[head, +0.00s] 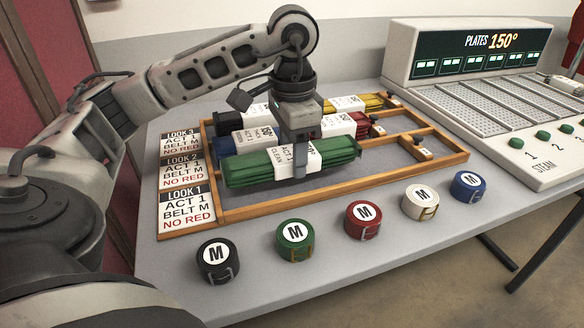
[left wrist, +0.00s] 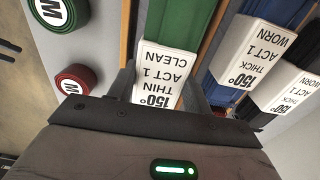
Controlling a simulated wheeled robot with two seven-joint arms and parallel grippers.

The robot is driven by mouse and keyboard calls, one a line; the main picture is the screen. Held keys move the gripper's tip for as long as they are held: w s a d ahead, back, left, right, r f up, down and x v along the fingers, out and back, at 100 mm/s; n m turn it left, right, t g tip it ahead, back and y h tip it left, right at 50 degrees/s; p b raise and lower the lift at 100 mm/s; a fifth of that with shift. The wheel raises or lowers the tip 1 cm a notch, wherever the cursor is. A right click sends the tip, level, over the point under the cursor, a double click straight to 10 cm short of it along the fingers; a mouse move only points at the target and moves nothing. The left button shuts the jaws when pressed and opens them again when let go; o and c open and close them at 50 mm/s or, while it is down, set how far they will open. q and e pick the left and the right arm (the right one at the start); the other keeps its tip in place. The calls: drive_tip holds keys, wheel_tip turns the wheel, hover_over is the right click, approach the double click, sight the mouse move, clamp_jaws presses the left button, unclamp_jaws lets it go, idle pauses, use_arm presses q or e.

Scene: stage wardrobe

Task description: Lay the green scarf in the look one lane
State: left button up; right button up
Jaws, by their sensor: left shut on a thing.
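The green scarf (head: 340,153) is a folded bundle with a white band marked "THIN ACT 1 CLEAN". My left gripper (head: 299,160) is shut on its middle, over the band; the wrist view shows the scarf (left wrist: 182,20) and its band (left wrist: 163,72) between the fingers. The scarf lies lengthwise over the near part of the wooden lane tray (head: 345,190). I cannot tell whether it touches the tray floor. The look one lane is the front lane, beside the LOOK 1 card (head: 186,208). My right gripper is not in view.
Blue (head: 232,141) and black (head: 228,120) bundles lie farther back, with red (head: 362,120) and yellow (head: 373,101) ones to the right. Several belt rolls, including a green one (head: 295,240), line the table's front. A steam plate machine (head: 470,60) stands at the back right.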

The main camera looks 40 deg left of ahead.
use_arm(q)
drive_tip(key=shift+f, duration=1.6)
drive_tip(key=shift+f, duration=0.2)
drive_tip(key=o, duration=0.7)
drive_tip(key=shift+o, duration=0.2)
